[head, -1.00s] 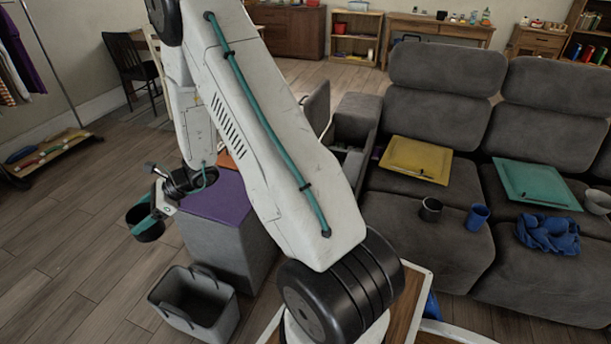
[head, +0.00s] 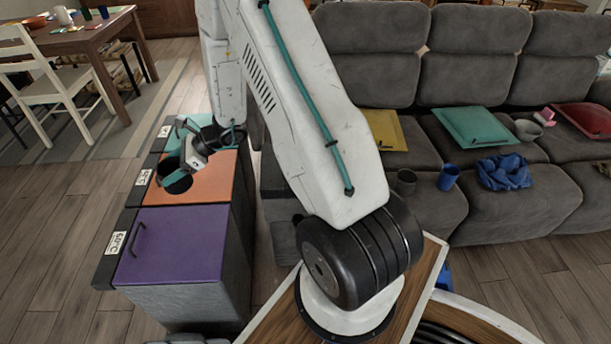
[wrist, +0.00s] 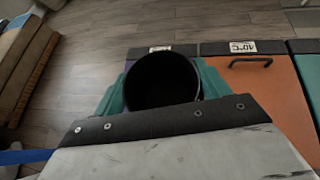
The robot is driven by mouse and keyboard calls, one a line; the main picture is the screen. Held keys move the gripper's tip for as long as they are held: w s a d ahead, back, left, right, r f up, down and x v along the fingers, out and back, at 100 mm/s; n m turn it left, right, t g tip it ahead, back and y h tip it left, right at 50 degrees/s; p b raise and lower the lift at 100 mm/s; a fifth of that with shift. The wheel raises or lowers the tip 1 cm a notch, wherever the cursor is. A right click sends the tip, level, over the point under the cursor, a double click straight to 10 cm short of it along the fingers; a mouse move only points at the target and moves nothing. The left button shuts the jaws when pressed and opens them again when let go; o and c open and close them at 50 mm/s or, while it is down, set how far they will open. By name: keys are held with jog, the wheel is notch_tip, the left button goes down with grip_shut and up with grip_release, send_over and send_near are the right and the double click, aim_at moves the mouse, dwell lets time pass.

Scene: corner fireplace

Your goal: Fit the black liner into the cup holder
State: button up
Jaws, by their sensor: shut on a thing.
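The black liner (head: 177,183), a round, open-topped black cup, is in my gripper (head: 187,168). In the head view it appears over the orange lid, and its height above that lid is unclear. In the wrist view the liner (wrist: 160,82) sits between the two teal fingers, which are shut on its sides, its dark opening facing the camera. I cannot make out the cup holder in either view; my arm hides part of the sofa's left end.
Lidded bins with purple (head: 178,245) and orange (head: 215,180) tops stand at left. The grey sofa (head: 540,215) holds a dark cup (head: 405,182), blue cup (head: 447,178), blue cloth (head: 503,172) and teal cushion (head: 475,127). A dining table (head: 75,40) stands back left.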

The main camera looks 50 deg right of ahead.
jog(key=s+d+f+m+t+h, duration=0.1)
jog(key=s+d+f+m+h, duration=0.15)
jog(key=s+d, duration=0.6)
jog(key=s+d+f+m+t+h, duration=0.2)
jog(key=s+d+m+h, duration=0.1)
jog(key=d, duration=1)
jog(key=s+d+f+m+t+h, duration=0.1)
jog(key=s+d+f+m+h, duration=0.15)
jog(key=s+d, duration=0.55)
jog(key=shift+m, duration=0.4)
jog(key=shift+w+d+f, duration=0.25)
jog(key=shift+d+f, duration=0.25)
jog(key=shift+f, duration=1.05)
jog(key=shift+w+d+f, duration=0.2)
jog(key=shift+d+f, duration=0.3)
jog(key=shift+f, duration=1)
jog(key=shift+w+d+f, duration=0.25)
jog(key=shift+d+f, duration=0.25)
jog(key=shift+f, duration=1.05)
jog(key=shift+f, duration=0.15)
jog(key=o, duration=1)
jog(key=shift+t, duration=0.3)
jog(key=shift+d, duration=0.1)
